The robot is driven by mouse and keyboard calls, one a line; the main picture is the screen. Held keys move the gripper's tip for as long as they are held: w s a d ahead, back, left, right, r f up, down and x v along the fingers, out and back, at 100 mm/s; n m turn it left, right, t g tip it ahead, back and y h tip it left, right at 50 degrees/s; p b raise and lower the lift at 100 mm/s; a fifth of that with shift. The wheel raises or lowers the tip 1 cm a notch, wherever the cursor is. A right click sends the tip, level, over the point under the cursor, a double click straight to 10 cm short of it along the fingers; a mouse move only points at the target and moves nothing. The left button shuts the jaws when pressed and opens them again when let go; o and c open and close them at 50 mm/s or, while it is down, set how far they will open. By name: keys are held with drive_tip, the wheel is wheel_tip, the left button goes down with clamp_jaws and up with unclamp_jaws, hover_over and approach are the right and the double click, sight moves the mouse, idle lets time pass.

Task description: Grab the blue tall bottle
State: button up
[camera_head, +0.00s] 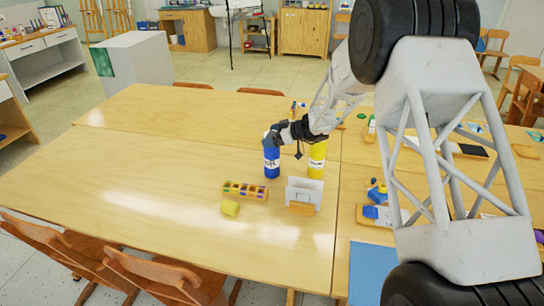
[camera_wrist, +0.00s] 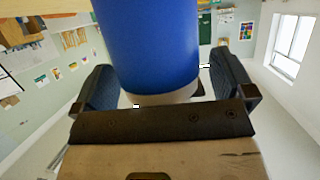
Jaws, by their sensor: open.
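The blue tall bottle (camera_head: 271,162) stands upright on the wooden table with a white label on its side. My gripper (camera_head: 277,133) is at its upper part, and hides its top in the head view. In the wrist view the blue bottle (camera_wrist: 148,40) fills the space between the two fingers of my gripper (camera_wrist: 163,85). One dark finger is on each side of it. The fingers are open, with a visible gap on the right; on the left I cannot tell whether finger and bottle touch.
A yellow bottle (camera_head: 317,160) stands close on the right, partly behind my arm. The table (camera_head: 130,165) is clear to the left. Art supplies crowd the right side.

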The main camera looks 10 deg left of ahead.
drive_tip(key=shift+c, duration=0.5)
drive_tip(key=c, duration=1.7)
